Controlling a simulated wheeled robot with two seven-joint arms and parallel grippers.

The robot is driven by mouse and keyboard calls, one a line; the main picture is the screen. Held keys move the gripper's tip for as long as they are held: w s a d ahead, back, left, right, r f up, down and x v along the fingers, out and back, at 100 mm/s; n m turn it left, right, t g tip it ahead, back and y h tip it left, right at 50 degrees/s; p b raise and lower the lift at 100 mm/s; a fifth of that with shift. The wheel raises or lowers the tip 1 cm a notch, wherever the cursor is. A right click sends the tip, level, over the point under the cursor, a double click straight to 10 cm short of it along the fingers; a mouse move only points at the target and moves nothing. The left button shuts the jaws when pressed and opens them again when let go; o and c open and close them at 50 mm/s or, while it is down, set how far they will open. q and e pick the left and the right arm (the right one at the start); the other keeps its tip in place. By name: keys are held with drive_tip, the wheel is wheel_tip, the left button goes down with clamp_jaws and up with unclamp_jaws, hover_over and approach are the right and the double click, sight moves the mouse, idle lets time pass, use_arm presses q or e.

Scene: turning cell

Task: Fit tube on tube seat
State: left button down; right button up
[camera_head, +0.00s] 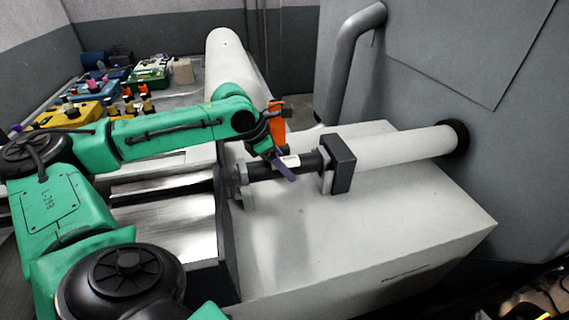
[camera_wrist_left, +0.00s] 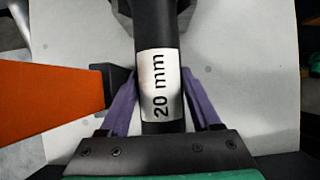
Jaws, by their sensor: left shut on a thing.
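The black tube (camera_head: 262,168) with a white label lies roughly level above the pale machine bed in the head view. In the left wrist view the tube (camera_wrist_left: 157,110) runs up the middle, and its label reads "20 mm". My left gripper (camera_head: 283,166) is shut around the tube near the label, with a purple finger on each side. At the tube's right end stands a black block with a grey plate (camera_head: 339,165), which looks like the tube seat. I cannot tell whether the tube touches it or sits in it.
A pale cylinder (camera_head: 410,147) runs from behind the block to the grey machine wall (camera_head: 470,60). A grey fitting (camera_head: 236,178) is at the tube's left end. The pale bed (camera_head: 370,220) is clear in front. Coloured trays and parts (camera_head: 92,115) lie back left.

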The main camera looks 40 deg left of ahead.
sight(285, 159)
idle(0.4)
use_arm(q)
unclamp_jaws()
idle(0.5)
wheel_tip(285, 159, up, 8)
drive_tip(key=p, duration=0.9)
drive_tip(key=shift+p, duration=0.4)
